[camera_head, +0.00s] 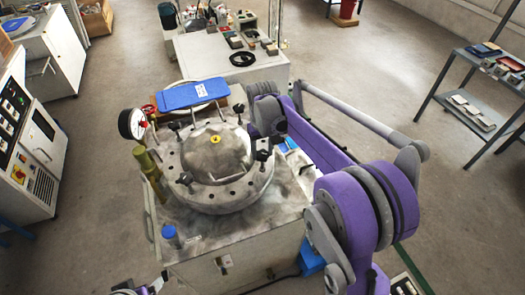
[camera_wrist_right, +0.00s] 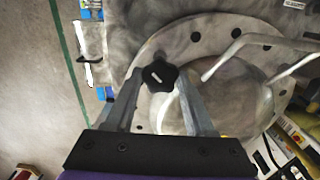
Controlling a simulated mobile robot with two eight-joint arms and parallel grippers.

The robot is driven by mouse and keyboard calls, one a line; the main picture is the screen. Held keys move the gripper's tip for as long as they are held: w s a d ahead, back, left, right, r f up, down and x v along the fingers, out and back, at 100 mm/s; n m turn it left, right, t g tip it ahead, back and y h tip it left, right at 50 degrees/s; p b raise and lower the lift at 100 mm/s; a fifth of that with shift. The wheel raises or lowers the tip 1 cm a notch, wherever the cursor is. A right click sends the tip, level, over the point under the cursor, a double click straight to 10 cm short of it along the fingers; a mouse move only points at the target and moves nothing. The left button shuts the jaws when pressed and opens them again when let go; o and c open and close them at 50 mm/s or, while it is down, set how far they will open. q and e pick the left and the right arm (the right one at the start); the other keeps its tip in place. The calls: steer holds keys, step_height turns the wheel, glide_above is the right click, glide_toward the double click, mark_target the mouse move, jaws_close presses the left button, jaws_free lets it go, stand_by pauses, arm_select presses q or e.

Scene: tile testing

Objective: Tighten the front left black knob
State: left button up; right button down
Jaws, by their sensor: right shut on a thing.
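The round metal vessel (camera_head: 215,152) has a flange with several black knobs around it. One black knob (camera_head: 185,178) is at its front left in the head view, with no gripper near it. Another black knob (camera_head: 262,155) is on the right side, just below my right gripper (camera_head: 262,138). In the right wrist view, a black star-shaped knob (camera_wrist_right: 159,76) lies between the fingertips of my right gripper (camera_wrist_right: 160,84), which is shut on it. A small part of what looks like my left gripper (camera_head: 140,289) shows at the bottom edge, away from the vessel; its jaws are unclear.
A pressure gauge (camera_head: 132,123) and a brass cylinder (camera_head: 148,165) stand on the left. A blue tray-like object (camera_head: 195,94) sits behind the vessel. A blue-capped part (camera_head: 170,233) is at the front left. Metal handle bars (camera_wrist_right: 245,42) rise near the knob.

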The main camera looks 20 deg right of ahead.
stand_by(0.3)
steer(key=shift+c, duration=1.3)
jaws_free()
steer(key=shift+r, duration=0.1)
step_height(320, 180, up, 11)
steer(key=shift+p, duration=0.3)
steer(key=s+a+f+t, duration=0.1)
steer(key=s+a+f, duration=0.1)
steer(key=s, duration=0.6)
steer(key=s+a+f+t, duration=0.2)
steer(key=s+f, duration=0.2)
steer(key=s, duration=0.4)
steer(key=s+a+f+t+p, duration=0.1)
steer(key=s+a+f+t, duration=0.1)
steer(key=s, duration=0.7)
steer(key=shift+a+f+n, duration=0.35)
steer(key=shift+f+n, duration=0.05)
steer(key=shift+f, duration=0.5)
